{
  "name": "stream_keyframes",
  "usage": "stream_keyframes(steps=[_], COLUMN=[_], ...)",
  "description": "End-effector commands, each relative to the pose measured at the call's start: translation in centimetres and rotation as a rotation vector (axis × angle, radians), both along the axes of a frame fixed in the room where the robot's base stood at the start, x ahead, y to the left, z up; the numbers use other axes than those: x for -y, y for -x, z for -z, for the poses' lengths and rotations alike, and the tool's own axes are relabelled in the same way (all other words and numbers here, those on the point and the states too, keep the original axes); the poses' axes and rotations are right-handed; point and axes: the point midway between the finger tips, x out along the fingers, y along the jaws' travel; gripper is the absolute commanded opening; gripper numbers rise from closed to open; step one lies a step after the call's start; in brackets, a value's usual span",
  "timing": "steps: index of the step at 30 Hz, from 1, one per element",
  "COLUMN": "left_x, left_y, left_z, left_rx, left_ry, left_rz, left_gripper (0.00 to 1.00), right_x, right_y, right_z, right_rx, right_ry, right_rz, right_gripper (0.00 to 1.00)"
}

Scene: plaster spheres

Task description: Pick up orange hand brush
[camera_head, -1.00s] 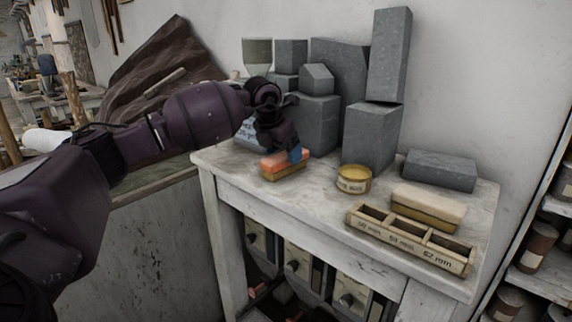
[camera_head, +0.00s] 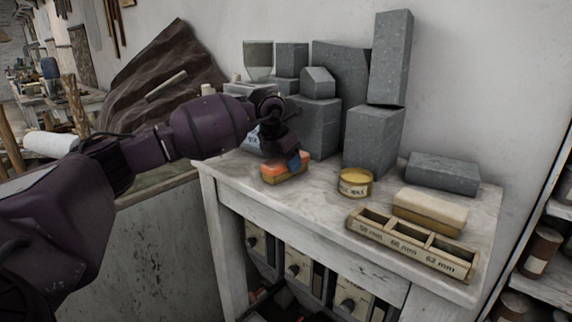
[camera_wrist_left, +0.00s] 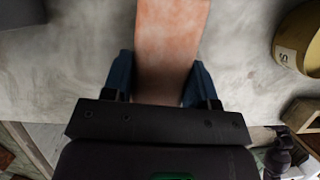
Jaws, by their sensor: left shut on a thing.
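The orange hand brush (camera_head: 271,171) has an orange top and a tan lower part, and it is at the left front of the worktop. My left gripper (camera_head: 296,160) is at the brush from above and partly covers it. In the left wrist view the brush (camera_wrist_left: 171,40) runs between the two blue fingers of my left gripper (camera_wrist_left: 160,82), one finger along each side, shut on it. Whether the brush touches the worktop is hard to tell. My right gripper is in neither view.
The pale worktop (camera_head: 325,197) also holds a round yellow tin (camera_head: 355,183), a tan-and-cream block (camera_head: 430,207) and a wooden tray with compartments (camera_head: 410,243). Grey blocks (camera_head: 372,138) stand behind the brush. A shelf (camera_head: 548,285) is at the right. Some worktop between brush and tin is clear.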

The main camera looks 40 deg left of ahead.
Motion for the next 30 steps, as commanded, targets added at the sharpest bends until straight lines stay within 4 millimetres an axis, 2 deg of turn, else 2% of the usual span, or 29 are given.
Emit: stream_keyframes(steps=[5, 8, 21, 25, 30], left_x=[0.0, 0.0, 0.0, 0.0, 0.0], left_y=[0.0, 0.0, 0.0, 0.0, 0.0], left_z=[-1.2, -2.8, -13.9, -16.5, -18.8], left_rx=[0.004, 0.006, 0.009, 0.008, 0.004], left_ry=[0.000, -0.001, 0.000, 0.001, 0.001], left_rz=[0.000, -0.001, 0.000, 0.000, 0.000], left_gripper=[0.26, 0.26, 0.26, 0.26, 0.26], right_x=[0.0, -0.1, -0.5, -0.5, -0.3], right_y=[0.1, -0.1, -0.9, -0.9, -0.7], right_z=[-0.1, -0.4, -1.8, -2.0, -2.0], right_rx=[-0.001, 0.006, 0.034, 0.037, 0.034], right_ry=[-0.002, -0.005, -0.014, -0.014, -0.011], right_rz=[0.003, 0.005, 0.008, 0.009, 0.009], right_gripper=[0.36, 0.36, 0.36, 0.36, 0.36])
